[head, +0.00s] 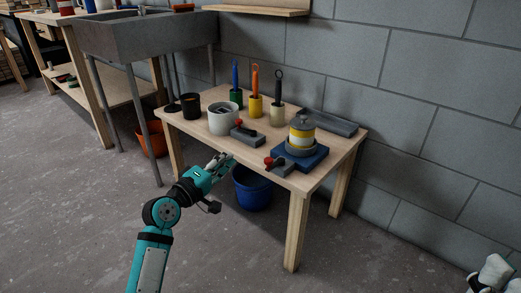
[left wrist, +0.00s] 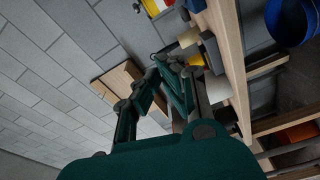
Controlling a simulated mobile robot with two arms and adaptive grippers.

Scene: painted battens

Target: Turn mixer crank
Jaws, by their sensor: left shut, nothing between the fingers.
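A blue mixer base (head: 312,159) stands on the right part of the wooden table, with a grey-lidded can (head: 302,134) banded yellow and white on it. A grey block with a red knob (head: 268,161) sits at its front left. A second grey block (head: 247,136) with a red knob lies near the table's middle. My left gripper (head: 222,162) is shut and empty by the table's front edge, left of the mixer and apart from it. Its fingers also show in the left wrist view (left wrist: 161,70). A pale part at the bottom right corner seems to belong to my right arm; its jaws are unclear.
The wooden table (head: 349,143) also holds a white pot (head: 222,119), a black cup (head: 190,105), several handled tools in coloured cups and a grey tray (head: 329,122). A blue bucket (head: 252,189) stands beneath. A block wall is behind; the front floor is clear.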

